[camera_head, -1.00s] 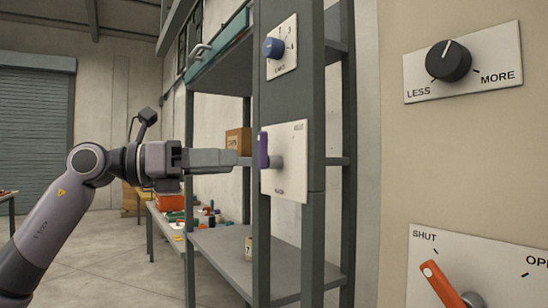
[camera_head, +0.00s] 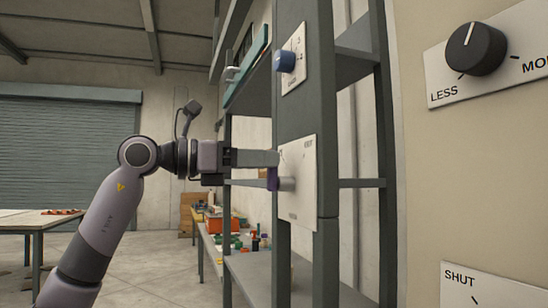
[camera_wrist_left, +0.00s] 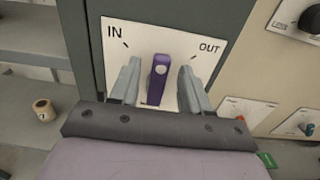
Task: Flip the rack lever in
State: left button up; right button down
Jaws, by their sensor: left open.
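The rack lever is purple and sits on a white plate on the grey rack post. In the head view its lower part (camera_head: 272,180) shows at the plate's left side; my gripper covers its upper part. In the left wrist view the lever (camera_wrist_left: 159,82) stands roughly upright, between the IN mark at left and the OUT mark at right. My left gripper (camera_head: 274,158) is open at the lever. In the left wrist view its fingers (camera_wrist_left: 158,74) stand on either side of the lever, with gaps showing. My right gripper is not in view.
A blue knob (camera_head: 285,61) is above the lever plate on the same post. A black LESS/MORE dial (camera_head: 475,50) and a SHUT plate (camera_head: 490,290) are on the beige panel at right. Rack shelves (camera_head: 262,275) lie beside and behind the post. A table (camera_head: 35,220) stands far left.

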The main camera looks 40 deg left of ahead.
pick_arm(q)
jog(key=x, duration=0.2)
jog(key=shift+w+d, duration=0.15)
jog(key=shift+w, duration=0.05)
grip_shut()
